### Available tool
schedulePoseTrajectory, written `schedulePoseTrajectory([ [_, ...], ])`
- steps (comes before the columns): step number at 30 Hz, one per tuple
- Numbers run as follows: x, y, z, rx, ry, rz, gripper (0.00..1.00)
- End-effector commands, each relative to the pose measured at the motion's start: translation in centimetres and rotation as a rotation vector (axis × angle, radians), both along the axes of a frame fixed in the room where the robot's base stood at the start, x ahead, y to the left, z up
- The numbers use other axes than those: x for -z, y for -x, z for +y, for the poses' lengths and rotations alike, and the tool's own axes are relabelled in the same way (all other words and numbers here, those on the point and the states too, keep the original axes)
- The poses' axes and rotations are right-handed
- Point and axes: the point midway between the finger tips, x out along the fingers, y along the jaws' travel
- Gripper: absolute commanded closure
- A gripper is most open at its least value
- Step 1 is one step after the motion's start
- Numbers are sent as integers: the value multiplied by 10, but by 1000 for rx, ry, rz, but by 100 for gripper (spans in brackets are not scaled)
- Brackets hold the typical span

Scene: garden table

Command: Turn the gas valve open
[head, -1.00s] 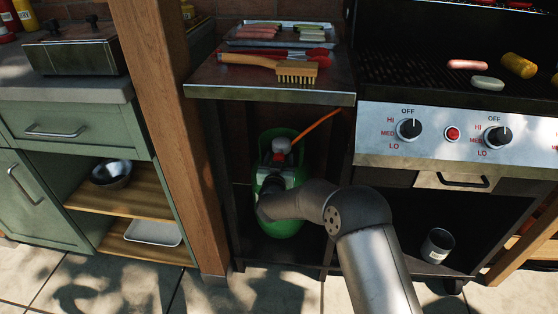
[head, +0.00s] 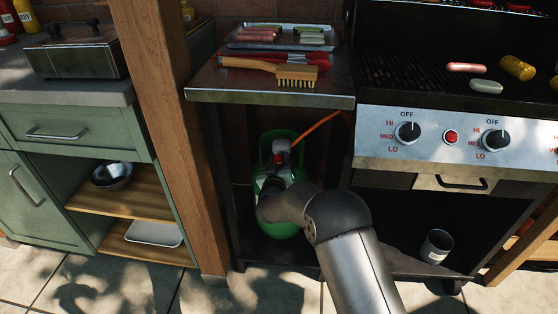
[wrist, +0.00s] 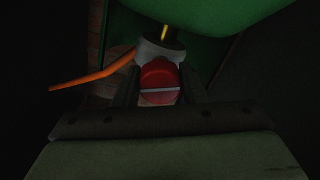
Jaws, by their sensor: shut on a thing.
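The green gas bottle (head: 277,226) stands in the dark space under the side shelf. Its red valve knob (wrist: 160,83), with a pale line across its face, sits on a grey fitting (wrist: 158,52) in the wrist view. An orange hose (wrist: 95,77) runs from the fitting to the left. My gripper (wrist: 158,97) is shut on the red knob, with one finger at each side of it. In the head view my arm covers part of the bottle and the fingers are hard to see.
The side shelf (head: 230,92) is above the bottle, bearing a wooden brush (head: 270,69) and a tray (head: 245,44). A wooden post (head: 165,130) is to the left. The grill panel (head: 470,138) is to the right. A metal can (head: 436,246) stands on the grill's lower shelf.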

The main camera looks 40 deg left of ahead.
Motion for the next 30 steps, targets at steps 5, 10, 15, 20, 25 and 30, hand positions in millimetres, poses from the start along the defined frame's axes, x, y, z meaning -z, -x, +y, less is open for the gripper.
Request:
schedulePoseTrajectory([
  [5,0,1,1,-2,147,-87,85],
  [10,0,1,1,-2,287,-169,85],
  [15,0,2,1,-3,426,-252,85],
  [20,0,1,1,-2,555,-329,85],
  [25,0,1,0,-2,688,-408,85],
  [30,0,1,0,-2,803,-476,85],
])
